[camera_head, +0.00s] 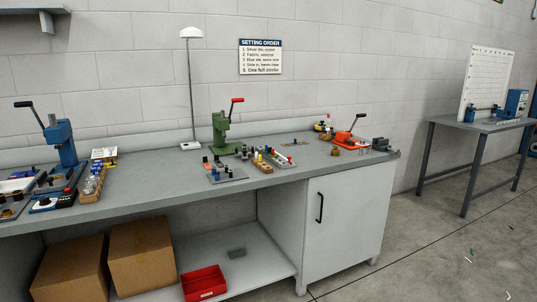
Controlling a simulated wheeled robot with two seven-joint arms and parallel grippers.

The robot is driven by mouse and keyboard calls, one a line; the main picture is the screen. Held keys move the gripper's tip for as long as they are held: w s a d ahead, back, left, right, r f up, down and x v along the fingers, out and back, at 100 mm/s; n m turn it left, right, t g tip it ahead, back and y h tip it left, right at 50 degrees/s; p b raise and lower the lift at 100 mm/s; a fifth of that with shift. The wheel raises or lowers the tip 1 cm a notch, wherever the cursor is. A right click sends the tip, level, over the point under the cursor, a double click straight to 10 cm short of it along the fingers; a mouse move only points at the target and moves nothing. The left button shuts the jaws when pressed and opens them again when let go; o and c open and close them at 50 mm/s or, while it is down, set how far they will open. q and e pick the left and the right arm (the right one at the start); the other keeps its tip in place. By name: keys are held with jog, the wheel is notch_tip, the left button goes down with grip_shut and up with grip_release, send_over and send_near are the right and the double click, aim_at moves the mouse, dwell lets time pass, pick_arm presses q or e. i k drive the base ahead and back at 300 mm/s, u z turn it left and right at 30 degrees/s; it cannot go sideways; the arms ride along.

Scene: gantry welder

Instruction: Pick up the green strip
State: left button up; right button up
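A few tiny thin strips lie on the concrete floor at the lower right. One of them, near the table legs, looks like the green strip (472,252), though it is very small and its colour is hard to make out. A pale strip (468,260) lies close to it, and another pale piece (508,296) lies nearer the bottom edge. Neither of my grippers is in view.
A long grey workbench (150,193) with hand presses and small parts fills the left and middle. A white cabinet (342,225) stands under its right end. A separate table (478,124) stands at the far right. The floor between and in front is open.

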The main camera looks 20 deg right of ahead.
aim_at(268, 153)
jog(key=z, duration=0.6)
jog(key=i, duration=0.75)
jog(key=z, duration=0.7)
jog(key=i, duration=1.1)
jog(key=u, duration=0.25)
